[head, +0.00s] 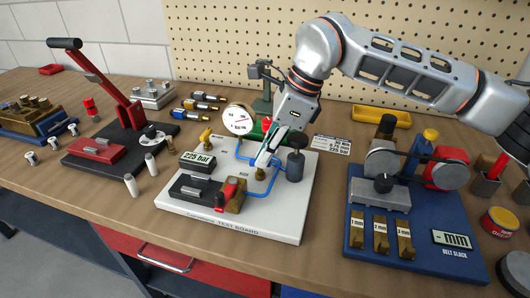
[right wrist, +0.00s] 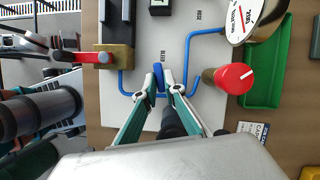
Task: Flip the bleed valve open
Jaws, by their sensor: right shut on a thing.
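The white test board (head: 235,225) lies on the bench, with blue tubing across it. The bleed valve shows as a small brass body (head: 260,174) below my right gripper (head: 264,160). In the right wrist view, the two fingertips of my right gripper (right wrist: 160,80) are closed on the valve's blue lever (right wrist: 159,74), beside the printed word BLEED. The fingers hide part of the lever and the valve body. My left gripper is in neither view.
A red-handled brass block (right wrist: 113,57), a red knob (right wrist: 233,78) and a round gauge (right wrist: 248,18) stand close around the gripper. The blue belt-slack board (head: 440,258) is to the right.

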